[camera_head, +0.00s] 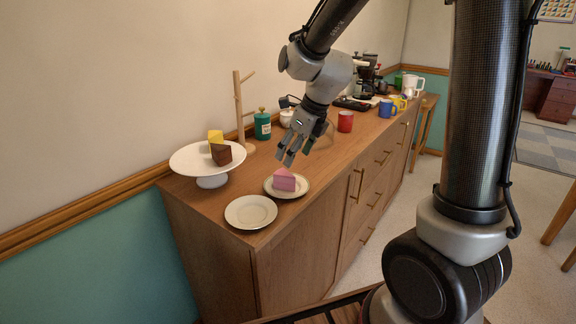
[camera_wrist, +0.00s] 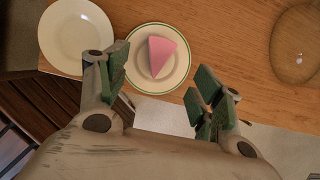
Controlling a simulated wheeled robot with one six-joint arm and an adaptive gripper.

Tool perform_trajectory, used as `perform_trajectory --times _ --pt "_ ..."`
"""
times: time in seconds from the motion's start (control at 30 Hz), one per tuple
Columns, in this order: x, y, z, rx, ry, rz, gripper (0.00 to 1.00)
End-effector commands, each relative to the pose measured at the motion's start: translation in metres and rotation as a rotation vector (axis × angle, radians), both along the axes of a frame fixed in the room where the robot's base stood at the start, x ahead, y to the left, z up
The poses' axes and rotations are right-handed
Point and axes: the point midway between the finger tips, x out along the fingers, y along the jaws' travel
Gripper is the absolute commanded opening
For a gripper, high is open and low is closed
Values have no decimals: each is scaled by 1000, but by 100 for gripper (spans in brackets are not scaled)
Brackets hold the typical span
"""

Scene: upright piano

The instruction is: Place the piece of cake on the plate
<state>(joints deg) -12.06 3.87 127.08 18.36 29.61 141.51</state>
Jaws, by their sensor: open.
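A pink wedge of cake (camera_head: 284,180) sits on a white plate with a dark rim line (camera_head: 301,190) near the counter's front edge. The wrist view shows the same pink cake (camera_wrist: 161,55) on that rimmed plate (camera_wrist: 181,73). A plain, empty white plate (camera_head: 251,212) lies beside it, nearer the counter's end, and it also shows in the wrist view (camera_wrist: 75,36). My gripper (camera_head: 295,156) is open and empty above the pink cake, apart from it. In the wrist view, the cake appears between and beyond the green-padded fingertips (camera_wrist: 159,70).
A white cake stand (camera_head: 190,160) holds a yellow wedge (camera_head: 215,137) and a dark brown wedge (camera_head: 221,155). A green canister (camera_head: 262,125), a wooden mug tree (camera_head: 239,110) and a red mug (camera_head: 345,121) stand farther back. The counter in front of the red mug is clear.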

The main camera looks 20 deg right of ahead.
Motion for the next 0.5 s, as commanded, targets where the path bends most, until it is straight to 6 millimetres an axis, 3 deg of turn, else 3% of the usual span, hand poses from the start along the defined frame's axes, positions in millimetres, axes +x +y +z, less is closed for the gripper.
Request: perform_trajectory --times 0.1,0.37,0.5 --pt "-5 -3 16 0 -2 0 66" --pt "-10 -7 26 -7 -5 19 66" --pt "-28 -21 42 -85 -62 214 66"
